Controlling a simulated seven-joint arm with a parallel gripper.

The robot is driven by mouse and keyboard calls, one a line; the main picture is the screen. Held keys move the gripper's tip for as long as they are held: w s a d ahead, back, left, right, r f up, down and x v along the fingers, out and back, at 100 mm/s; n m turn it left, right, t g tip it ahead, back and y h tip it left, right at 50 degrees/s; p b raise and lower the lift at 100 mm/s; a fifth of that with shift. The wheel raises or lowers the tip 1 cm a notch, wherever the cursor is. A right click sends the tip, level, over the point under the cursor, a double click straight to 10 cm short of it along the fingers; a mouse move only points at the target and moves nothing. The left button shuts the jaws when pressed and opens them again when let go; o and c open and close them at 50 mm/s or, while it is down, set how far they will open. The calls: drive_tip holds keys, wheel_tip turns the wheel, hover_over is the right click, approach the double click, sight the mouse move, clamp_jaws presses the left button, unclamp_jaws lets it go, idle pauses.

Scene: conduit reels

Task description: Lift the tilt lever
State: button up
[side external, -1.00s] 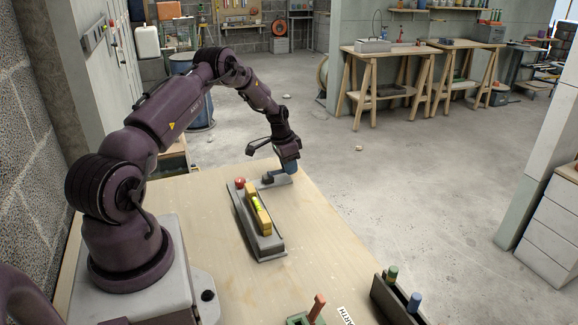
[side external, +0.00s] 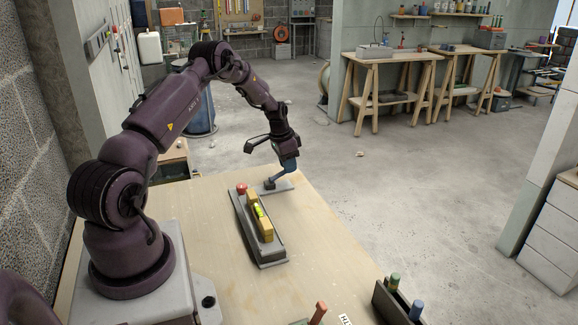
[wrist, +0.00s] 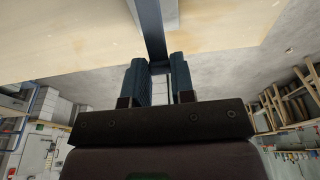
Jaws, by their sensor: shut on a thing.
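The tilt lever (side external: 280,177) is a blue-grey bar on a dark pivot with a flat grey base plate (side external: 279,188) at the far end of the workbench. It slants upward from the pivot toward my gripper (side external: 291,161). In the wrist view, the lever (wrist: 150,28) runs from the top edge down between the two blue fingers of my gripper (wrist: 160,80). The fingers are shut on its end. The exact contact is partly hidden in the side view.
A dark holder with coloured pegs (side external: 398,300) stands at the near right. The bench's right middle is clear.

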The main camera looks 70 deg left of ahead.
drive_tip(key=shift+r, duration=0.15)
drive_tip(key=shift+s+r, duration=0.45)
drive_tip(key=shift+r, duration=0.05)
drive_tip(key=shift+s+r, duration=0.1)
drive_tip(key=shift+s, duration=0.05)
drive_tip(key=shift+s+r, duration=0.35)
drive_tip(key=shift+s, duration=0.2)
drive_tip(key=o, duration=0.5)
drive_tip(key=shift+o, duration=0.2)
drive_tip(key=shift+w+r, duration=0.1)
